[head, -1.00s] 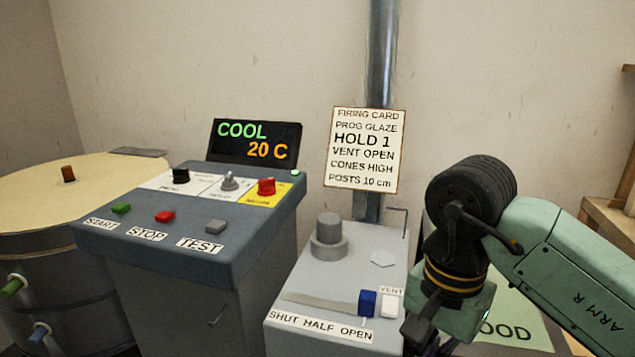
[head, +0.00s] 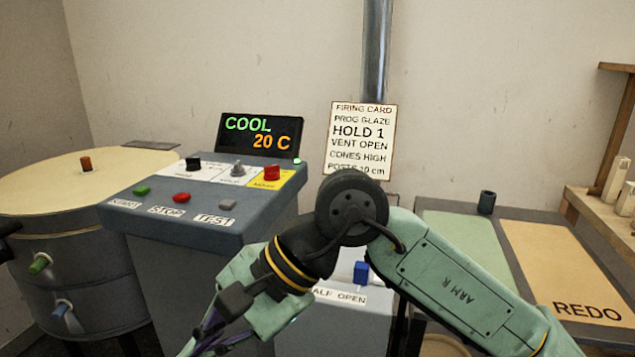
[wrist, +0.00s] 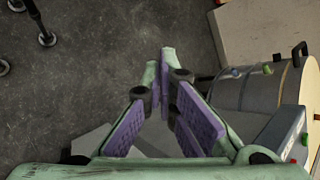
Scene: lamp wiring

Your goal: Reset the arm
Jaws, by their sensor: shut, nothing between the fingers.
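My arm (head: 455,283), green with black joints and marked "ARM R", reaches in from the lower right in the head view. It bends over the vent box and down toward the lower left. My gripper (wrist: 159,70) shows in the wrist view with its purple-padded fingers brought together at the tips and nothing between them. It points toward bare grey floor, with the kiln at the right. In the head view the gripper is at the bottom, in front of the control console (head: 160,240), its tips hard to make out.
The kiln (head: 80,190) stands at the left. The vent box's blue knob (head: 361,272) shows beside my arm, which hides much of the box. The firing card (head: 361,140) hangs behind. At right are a green mat (head: 460,240), an orange "REDO" mat (head: 570,265), a dark cup (head: 486,202) and a shelf.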

